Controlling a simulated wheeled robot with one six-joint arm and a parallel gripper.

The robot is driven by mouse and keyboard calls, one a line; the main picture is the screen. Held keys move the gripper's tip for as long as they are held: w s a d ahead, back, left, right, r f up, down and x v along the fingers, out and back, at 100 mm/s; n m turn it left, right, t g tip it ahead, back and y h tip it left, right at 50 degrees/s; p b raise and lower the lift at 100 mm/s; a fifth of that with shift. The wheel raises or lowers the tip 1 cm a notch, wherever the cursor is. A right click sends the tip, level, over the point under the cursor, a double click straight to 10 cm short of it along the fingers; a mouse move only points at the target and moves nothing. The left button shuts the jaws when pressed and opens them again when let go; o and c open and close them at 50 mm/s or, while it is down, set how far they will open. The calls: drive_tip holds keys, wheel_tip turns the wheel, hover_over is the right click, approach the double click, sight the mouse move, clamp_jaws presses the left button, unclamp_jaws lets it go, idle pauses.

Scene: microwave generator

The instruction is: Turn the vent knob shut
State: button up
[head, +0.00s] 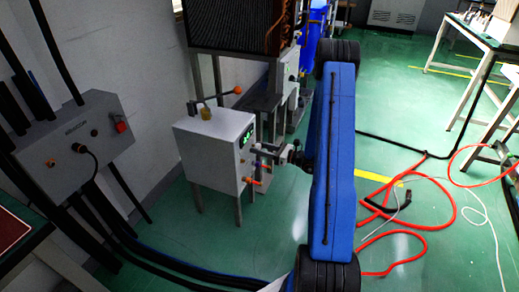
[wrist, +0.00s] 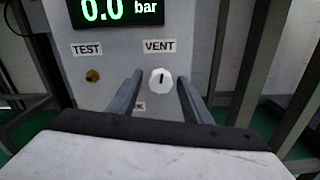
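The vent knob (wrist: 161,79) is small, white and faceted, with a dark mark that stands nearly upright. It sits below the VENT label (wrist: 160,46) on a grey panel in the wrist view. My gripper (wrist: 158,76) is open, one finger to the left and one to the right of the knob, with a gap on both sides. I cannot tell how deep the fingertips reach. In the head view my gripper (head: 258,152) is at the front face of the grey box (head: 198,150); the knob cannot be made out there.
A green display (wrist: 113,10) reads 0.0 bar above the knob. A brass fitting (wrist: 93,75) sits under the TEST label, left of my gripper. A grey wall box (head: 75,140) stands at the left. Red hoses (head: 420,200) lie on the floor at the right.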

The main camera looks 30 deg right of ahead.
drive_tip(key=c, duration=1)
drive_tip(key=shift+m, duration=0.4)
drive_tip(key=m, duration=0.3)
drive_tip(key=shift+m, duration=0.3)
drive_tip(key=m, duration=0.3)
drive_tip(key=shift+s+r+m, duration=0.1)
drive_tip(key=shift+m, duration=0.3)
drive_tip(key=m, duration=0.4)
drive_tip(key=shift+a, duration=0.1)
drive_tip(key=shift+r+m, duration=0.1)
drive_tip(key=shift+m, duration=1.7)
